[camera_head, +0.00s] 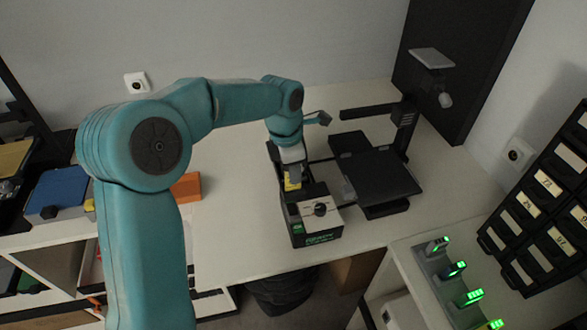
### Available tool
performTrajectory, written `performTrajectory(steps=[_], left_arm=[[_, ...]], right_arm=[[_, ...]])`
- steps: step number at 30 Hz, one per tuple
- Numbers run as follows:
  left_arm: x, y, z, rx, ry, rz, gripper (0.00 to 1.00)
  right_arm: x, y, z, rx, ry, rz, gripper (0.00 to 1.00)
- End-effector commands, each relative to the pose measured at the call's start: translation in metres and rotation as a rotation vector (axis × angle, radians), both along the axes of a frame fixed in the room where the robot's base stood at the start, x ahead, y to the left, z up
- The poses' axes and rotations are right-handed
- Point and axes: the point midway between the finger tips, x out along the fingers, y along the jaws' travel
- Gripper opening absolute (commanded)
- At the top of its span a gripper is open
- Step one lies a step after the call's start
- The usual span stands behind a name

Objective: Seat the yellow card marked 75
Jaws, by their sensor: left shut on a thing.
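My left gripper (291,172) is at the end of the teal arm, pointing down over the back part of a small black and grey device (312,218) on the white table. It is shut on a yellow card (292,184), of which only a small part shows between the gripper and the device. The mark on the card cannot be read. I cannot tell whether the card touches the device or is above it. The device has a light front panel with a dark round knob. My right gripper is not in view.
A black flat-topped stand (381,176) with an upright arm is right of the device. An orange block (187,187) lies left on the table (235,235). Several green-lit units (456,268) and a black labelled rack (545,210) are at right. A blue-topped box (62,190) is far left.

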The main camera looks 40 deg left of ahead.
Motion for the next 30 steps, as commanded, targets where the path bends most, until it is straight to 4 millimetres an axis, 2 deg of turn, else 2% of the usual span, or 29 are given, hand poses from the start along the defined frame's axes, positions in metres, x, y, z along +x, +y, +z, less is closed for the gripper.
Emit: performTrajectory(steps=[11, 12, 15, 25, 28, 30], left_arm=[[0.0, 0.0, -0.013, 0.0, 0.0, 0.0, 0.0], [0.0, 0.0, -0.013, 0.0, 0.0, 0.0, 0.2], [0.0, 0.0, -0.012, 0.0, 0.0, 0.0, 0.47], [0.0, 0.0, -0.008, 0.0, -0.001, 0.0, 0.47], [-0.001, 0.001, 0.004, 0.001, -0.003, 0.0, 0.47], [-0.002, 0.003, 0.018, 0.001, -0.006, 0.002, 0.47]], right_arm=[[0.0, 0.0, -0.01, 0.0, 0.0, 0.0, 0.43], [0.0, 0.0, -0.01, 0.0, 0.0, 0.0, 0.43], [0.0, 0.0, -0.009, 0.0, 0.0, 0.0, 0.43], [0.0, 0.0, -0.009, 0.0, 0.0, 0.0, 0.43], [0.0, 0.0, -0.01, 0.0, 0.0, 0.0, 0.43], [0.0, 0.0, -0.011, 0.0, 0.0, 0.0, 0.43]])
